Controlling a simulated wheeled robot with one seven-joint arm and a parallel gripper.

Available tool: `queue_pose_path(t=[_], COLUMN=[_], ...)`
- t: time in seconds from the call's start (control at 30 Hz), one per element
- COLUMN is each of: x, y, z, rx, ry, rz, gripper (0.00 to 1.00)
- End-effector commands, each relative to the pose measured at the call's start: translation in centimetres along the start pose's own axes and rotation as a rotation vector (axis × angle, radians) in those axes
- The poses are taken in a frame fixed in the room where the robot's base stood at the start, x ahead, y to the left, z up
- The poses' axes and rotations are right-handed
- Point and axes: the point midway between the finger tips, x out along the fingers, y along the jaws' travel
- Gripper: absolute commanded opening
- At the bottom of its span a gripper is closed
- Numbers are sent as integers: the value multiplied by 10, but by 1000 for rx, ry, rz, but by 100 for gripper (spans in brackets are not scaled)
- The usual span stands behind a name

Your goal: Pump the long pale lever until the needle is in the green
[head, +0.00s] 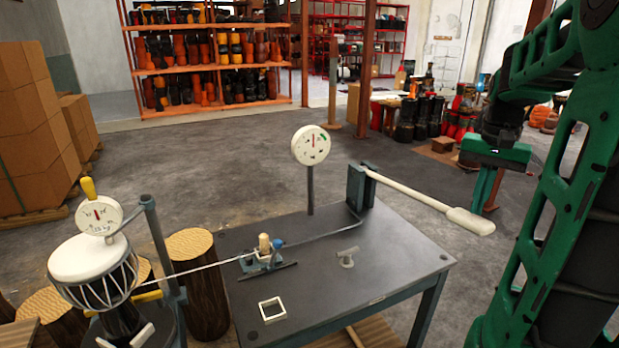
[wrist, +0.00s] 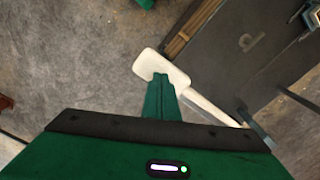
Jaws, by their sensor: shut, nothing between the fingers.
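The long pale lever (head: 425,197) runs from a blue-grey bracket (head: 361,187) on the table and slopes down to the right, past the table edge, to a wide paddle end. In the wrist view the paddle (wrist: 160,67) lies under my fingertips. My gripper (head: 484,206) is shut and empty, pointing down by the paddle; whether it touches is unclear. A white dial (head: 310,145) on a post has a reddish needle pointing about straight up and a green patch at its upper right. A second white dial (head: 98,216) with a red needle sits above the drum.
A cable runs to the white-headed drum (head: 90,258) at left. Open floor lies behind and right of the table.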

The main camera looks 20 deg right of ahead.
Motion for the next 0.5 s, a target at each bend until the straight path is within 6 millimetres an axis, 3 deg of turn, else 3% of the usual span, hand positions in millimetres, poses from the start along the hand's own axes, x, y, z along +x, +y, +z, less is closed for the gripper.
queue_pose_path(t=[0.3, 0.5], x=[1, 18], y=[0, -1], z=[0, 0], rx=[0, 0], ry=[0, -1], rz=[0, 0], gripper=[0, 0])
